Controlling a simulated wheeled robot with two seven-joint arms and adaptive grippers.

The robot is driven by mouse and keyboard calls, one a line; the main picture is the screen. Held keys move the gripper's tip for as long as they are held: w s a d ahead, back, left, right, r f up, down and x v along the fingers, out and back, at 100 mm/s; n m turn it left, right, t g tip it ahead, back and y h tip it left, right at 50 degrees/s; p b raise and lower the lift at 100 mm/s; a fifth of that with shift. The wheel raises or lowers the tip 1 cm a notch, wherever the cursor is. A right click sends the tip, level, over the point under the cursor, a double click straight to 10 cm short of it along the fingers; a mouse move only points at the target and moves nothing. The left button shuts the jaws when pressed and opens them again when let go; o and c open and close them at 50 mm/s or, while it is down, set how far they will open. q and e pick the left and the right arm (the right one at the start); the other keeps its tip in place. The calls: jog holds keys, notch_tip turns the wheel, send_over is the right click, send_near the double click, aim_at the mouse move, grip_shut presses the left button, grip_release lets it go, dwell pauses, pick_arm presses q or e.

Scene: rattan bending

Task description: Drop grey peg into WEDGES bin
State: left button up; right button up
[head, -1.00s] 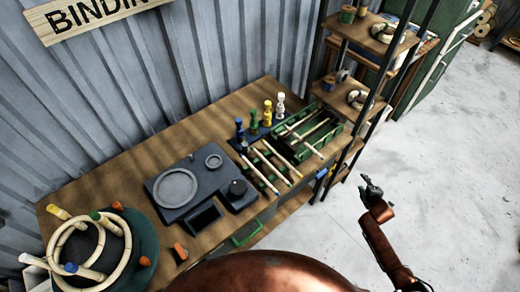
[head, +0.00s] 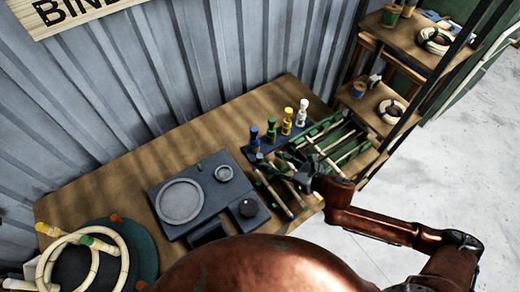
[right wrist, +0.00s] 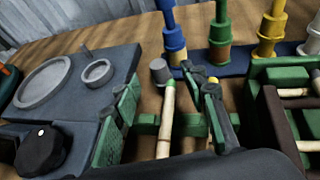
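A short grey cylinder, likely the grey peg (right wrist: 159,71), shows in the right wrist view at the far end of a pale stick (right wrist: 166,115). I cannot tell whether the two are joined. My right gripper (right wrist: 166,98) is open, with one green-padded finger on each side of the stick, apart from it. In the head view the right gripper (head: 285,168) is over the sticks, right of the dark grey panel (head: 207,205), and hides part of them. No WEDGES label is readable in either view. My left gripper is not in view.
Blue (head: 254,140), green (head: 270,133), yellow (head: 287,122) and white (head: 302,113) posts stand behind the sticks. A green rack (right wrist: 270,92) is close right of the gripper. Shelves (head: 375,112) stand at the right. Rattan rings (head: 80,255) lie at the front left.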

aim_at(260, 156)
jog(key=x, duration=0.4)
jog(key=shift+s+a+f+b, duration=0.15)
jog(key=shift+a+b, duration=0.1)
jog(key=shift+b, duration=0.15)
jog(key=x, duration=0.2)
jog(key=shift+w+a+f, duration=0.1)
jog(key=shift+w+f, duration=0.05)
jog(key=shift+w, duration=0.1)
jog(key=shift+w+a+f, duration=0.15)
jog(key=shift+w+a, duration=0.1)
jog(key=shift+a, duration=0.05)
jog(key=c, duration=1.1)
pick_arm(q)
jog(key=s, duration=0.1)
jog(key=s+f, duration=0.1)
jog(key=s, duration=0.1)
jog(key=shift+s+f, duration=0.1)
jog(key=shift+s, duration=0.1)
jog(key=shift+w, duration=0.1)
